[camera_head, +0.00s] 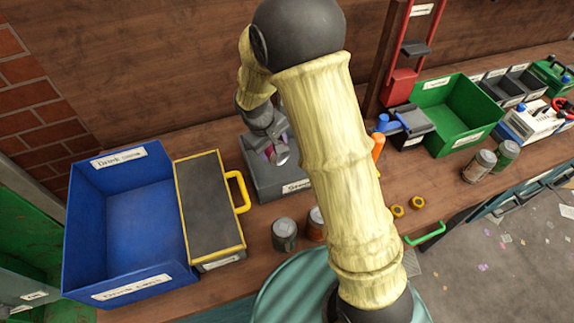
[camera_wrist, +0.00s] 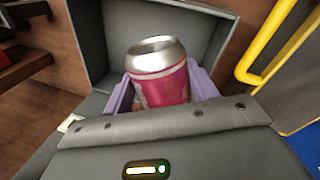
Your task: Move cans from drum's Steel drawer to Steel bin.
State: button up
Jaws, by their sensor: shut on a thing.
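My gripper (camera_head: 270,150) is shut on a pink-red can with a silver top (camera_head: 281,155). In the wrist view, the can (camera_wrist: 162,75) sits between the purple fingers of my gripper (camera_wrist: 163,88), its metal top facing up. The can is over or inside this bin; the exact height is unclear. The bin's grey wall (camera_wrist: 90,42) also shows in the wrist view. I cannot make out the drum's Steel drawer.
A blue "Drink cans" bin (camera_head: 75,220) and a dark yellow-edged case (camera_head: 210,205) stand left. Two cans (camera_head: 479,166) stand right, near a green bin (camera_head: 465,127). My arm hides the middle.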

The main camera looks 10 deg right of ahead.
send_near(279, 177)
jog(key=shift+w+d+r, duration=0.3)
jog(key=shift+d+r, duration=0.05)
jog(key=shift+r, duration=0.05)
jog(key=shift+f+p, duration=0.35)
jog(key=shift+f, duration=1.55)
jog(key=shift+f+b, duration=0.4)
jog(key=shift+f, duration=0.2)
jog(key=o, duration=1)
jog(key=shift+c, duration=0.2)
